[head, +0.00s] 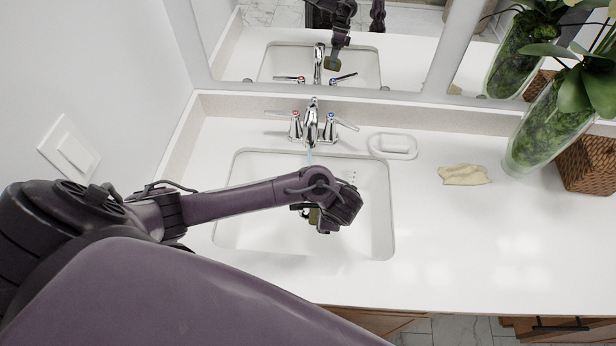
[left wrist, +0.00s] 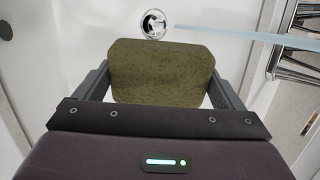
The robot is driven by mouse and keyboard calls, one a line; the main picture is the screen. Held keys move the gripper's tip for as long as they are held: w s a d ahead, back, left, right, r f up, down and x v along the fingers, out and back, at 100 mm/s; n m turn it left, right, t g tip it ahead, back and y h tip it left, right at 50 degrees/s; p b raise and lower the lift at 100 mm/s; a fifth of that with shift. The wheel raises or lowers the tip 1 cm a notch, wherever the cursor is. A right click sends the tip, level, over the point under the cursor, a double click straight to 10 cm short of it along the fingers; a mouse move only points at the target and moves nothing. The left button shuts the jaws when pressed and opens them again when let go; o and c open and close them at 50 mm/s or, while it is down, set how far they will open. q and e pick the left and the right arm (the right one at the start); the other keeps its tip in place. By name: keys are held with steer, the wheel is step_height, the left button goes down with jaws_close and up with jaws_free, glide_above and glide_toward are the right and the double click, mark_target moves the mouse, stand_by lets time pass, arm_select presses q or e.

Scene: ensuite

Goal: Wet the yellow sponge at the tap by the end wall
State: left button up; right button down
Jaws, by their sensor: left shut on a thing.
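My left gripper (head: 312,214) is shut on the sponge (head: 314,217) and holds it over the sink basin (head: 375,215). The sponge (left wrist: 160,72) looks dark olive-yellow and sits between both fingers in the left wrist view. The chrome tap (head: 312,122) stands behind the basin, near the left-hand wall. A thin pale-blue water stream (head: 309,157) runs from its spout. In the left wrist view the stream (left wrist: 245,35) passes beyond the sponge towards the drain (left wrist: 153,24), apparently apart from it. My forearm hides part of the basin. My right gripper is not in view.
A white soap dish (head: 393,146) and a crumpled cream cloth (head: 464,175) lie right of the tap. A glass vase (head: 545,130) and a wicker basket (head: 588,165) stand farther right. A mirror (head: 400,55) rises behind. The front right counter is clear.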

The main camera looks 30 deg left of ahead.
arm_select(q)
steer(key=s+d+r+p, duration=0.2)
steer(key=shift+d+r, duration=0.1)
steer(key=shift+r, duration=0.25)
steer(key=shift+s+d+r+p, duration=0.25)
steer(key=shift+d+p, duration=0.1)
steer(key=shift+p, duration=0.1)
stand_by(0.3)
